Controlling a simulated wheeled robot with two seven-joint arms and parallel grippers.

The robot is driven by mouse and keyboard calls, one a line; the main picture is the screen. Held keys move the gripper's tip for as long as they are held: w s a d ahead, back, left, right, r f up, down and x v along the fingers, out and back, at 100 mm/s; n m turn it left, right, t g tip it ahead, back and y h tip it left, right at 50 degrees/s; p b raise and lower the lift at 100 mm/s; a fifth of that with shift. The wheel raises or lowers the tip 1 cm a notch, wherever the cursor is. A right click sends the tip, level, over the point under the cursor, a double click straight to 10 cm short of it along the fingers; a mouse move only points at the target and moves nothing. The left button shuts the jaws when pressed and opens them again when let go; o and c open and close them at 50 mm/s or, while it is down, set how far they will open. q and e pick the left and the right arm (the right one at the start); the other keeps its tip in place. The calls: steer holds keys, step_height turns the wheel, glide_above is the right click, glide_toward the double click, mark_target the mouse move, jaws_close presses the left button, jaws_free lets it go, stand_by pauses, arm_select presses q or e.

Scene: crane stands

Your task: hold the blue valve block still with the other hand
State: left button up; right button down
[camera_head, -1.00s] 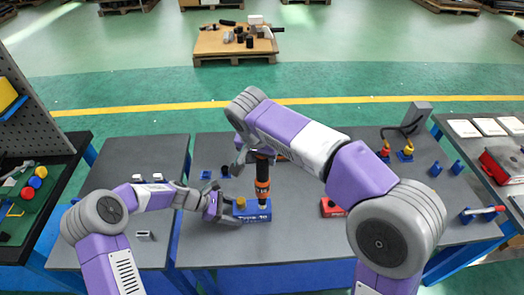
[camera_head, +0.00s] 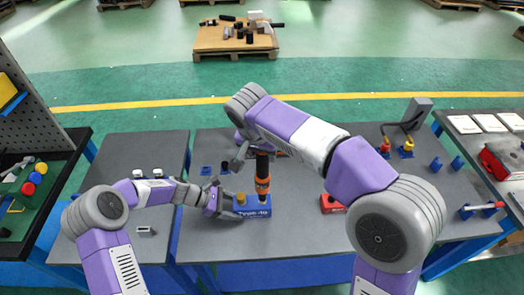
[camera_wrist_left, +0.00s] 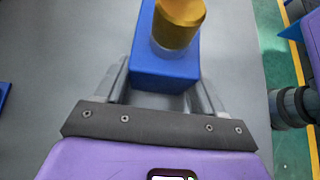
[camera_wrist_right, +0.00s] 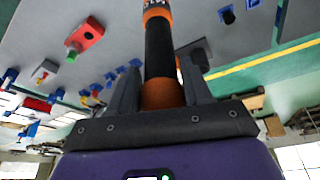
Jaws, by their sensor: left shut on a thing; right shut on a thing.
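The blue valve block (camera_head: 257,208) lies on the grey bench with a brass knob (camera_head: 241,197) on its left end. My left gripper (camera_head: 233,205) is shut on its left end. In the left wrist view the blue block (camera_wrist_left: 165,72) sits between the fingers, below the brass knob (camera_wrist_left: 180,18). My right gripper (camera_head: 250,157) is shut on an orange and black driver tool (camera_head: 262,172), held upright over the right part of the block. The tool also shows between the fingers in the right wrist view (camera_wrist_right: 160,50). Whether its tip touches the block cannot be told.
A red block (camera_head: 332,204) lies to the right, partly behind my right arm. Small blue holders (camera_head: 206,170) stand behind the valve block. Red and yellow fittings (camera_head: 407,146) stand at the back right. The bench front (camera_head: 290,240) is clear.

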steer(key=shift+f, duration=0.75)
stand_by(0.3)
arm_select(q)
steer(key=shift+r, duration=0.1)
arm_select(e)
steer(key=shift+f, duration=0.2)
stand_by(2.6)
steer(key=shift+r, duration=2.8)
arm_select(q)
steer(key=o, duration=1.3)
steer(key=shift+o, duration=0.2)
steer(key=shift+a, duration=0.1)
